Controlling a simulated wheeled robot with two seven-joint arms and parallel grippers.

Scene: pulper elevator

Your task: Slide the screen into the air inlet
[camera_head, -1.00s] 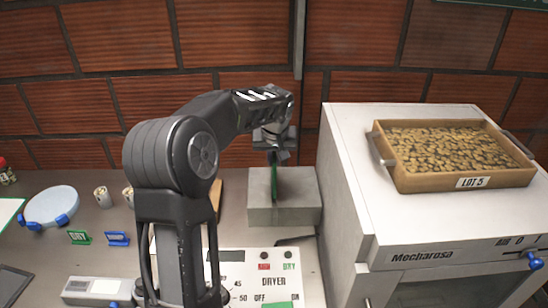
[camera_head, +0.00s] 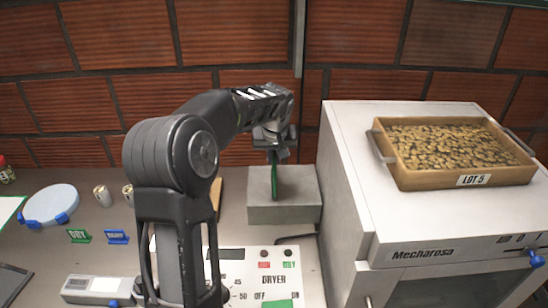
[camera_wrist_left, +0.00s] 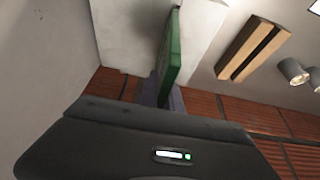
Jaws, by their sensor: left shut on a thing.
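The screen is a thin green panel (camera_head: 275,182) that stands upright, seen nearly edge-on in the head view at the grey block. It also shows as a green panel (camera_wrist_left: 174,48) in the left wrist view. My left gripper (camera_head: 274,155) is shut on the screen's upper end. The grey block (camera_head: 300,203), which looks like the air inlet, stands on the bench below the gripper. The screen overlaps the block's top and front in the picture. I cannot tell whether it is in a slot or only beside the block, and no slot is clearly visible.
A white Mecharosa machine (camera_head: 345,190) stands close to the block's right, with a wooden LOT 5 tray (camera_head: 400,172) on top. The dryer panel (camera_head: 245,262) lies in front. A brick wall (camera_head: 245,40) is behind. Two small cans (camera_head: 103,196) stand to the left.

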